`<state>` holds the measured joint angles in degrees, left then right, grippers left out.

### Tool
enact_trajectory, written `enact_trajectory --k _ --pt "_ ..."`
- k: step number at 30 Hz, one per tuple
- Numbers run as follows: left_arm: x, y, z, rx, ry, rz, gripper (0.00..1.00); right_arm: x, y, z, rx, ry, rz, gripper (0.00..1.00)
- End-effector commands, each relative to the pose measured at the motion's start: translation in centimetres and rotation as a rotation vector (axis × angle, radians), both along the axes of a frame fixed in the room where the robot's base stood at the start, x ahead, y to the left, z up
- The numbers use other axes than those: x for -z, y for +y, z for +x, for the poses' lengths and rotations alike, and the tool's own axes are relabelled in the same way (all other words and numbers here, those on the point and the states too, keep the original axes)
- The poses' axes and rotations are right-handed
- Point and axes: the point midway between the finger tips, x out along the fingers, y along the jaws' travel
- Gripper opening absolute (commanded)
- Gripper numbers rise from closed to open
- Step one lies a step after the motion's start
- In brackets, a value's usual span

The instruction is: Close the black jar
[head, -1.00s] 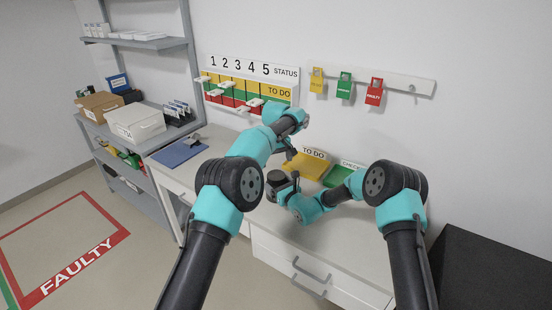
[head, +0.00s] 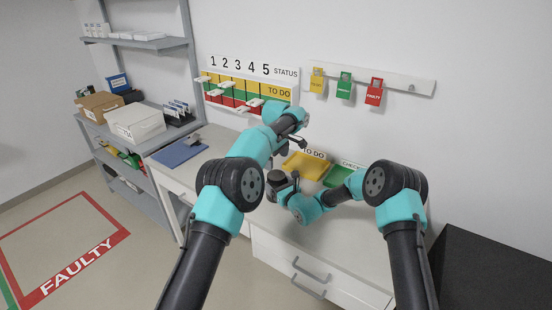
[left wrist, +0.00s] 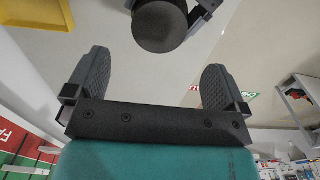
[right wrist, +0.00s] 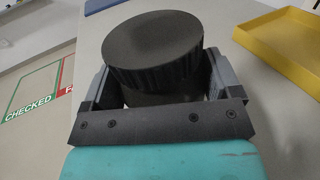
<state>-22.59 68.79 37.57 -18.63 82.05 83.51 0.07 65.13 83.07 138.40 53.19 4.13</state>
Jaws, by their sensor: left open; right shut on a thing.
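The black jar (right wrist: 165,97) is in my right gripper (right wrist: 160,84), its fingers on either side of the body below the lid. A wide black ribbed lid (right wrist: 152,38) sits on top of it. I cannot tell how tightly it is seated. In the head view the jar (head: 278,178) is small and dark, above the bench, with my right gripper (head: 288,188) around it. My left gripper (head: 300,143) is above and beyond the jar. In the left wrist view my left gripper (left wrist: 157,70) is open and empty, and the lid (left wrist: 160,26) is ahead of it, apart from the fingers.
A yellow TO DO tray (head: 306,165) and a green CHECKED tray (head: 338,176) lie on the bench behind the jar. A status board (head: 250,85) and hanging tags (head: 345,86) are on the wall. A blue mat (head: 180,152) lies at the bench's left.

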Motion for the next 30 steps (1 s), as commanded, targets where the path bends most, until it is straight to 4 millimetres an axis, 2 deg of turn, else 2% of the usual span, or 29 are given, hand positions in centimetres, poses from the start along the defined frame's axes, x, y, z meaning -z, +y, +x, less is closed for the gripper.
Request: enact_trajectory --k 5,18,23,30 --pt "1.2 0.0 0.0 0.001 0.001 0.001 1.00 0.0 0.0 0.0 0.000 -0.001 0.001 0.18" --pt "6.9 0.1 0.0 0.001 0.001 0.002 1.00 0.0 0.0 0.0 0.000 -0.001 0.001 0.18" --pt "7.8 0.0 0.0 0.001 0.000 0.001 1.00 0.0 0.0 0.0 0.000 -0.001 0.001 0.18" --pt "7.9 0.0 0.0 0.001 -0.001 0.001 1.00 -0.1 0.0 0.0 0.000 -0.001 0.001 0.18"
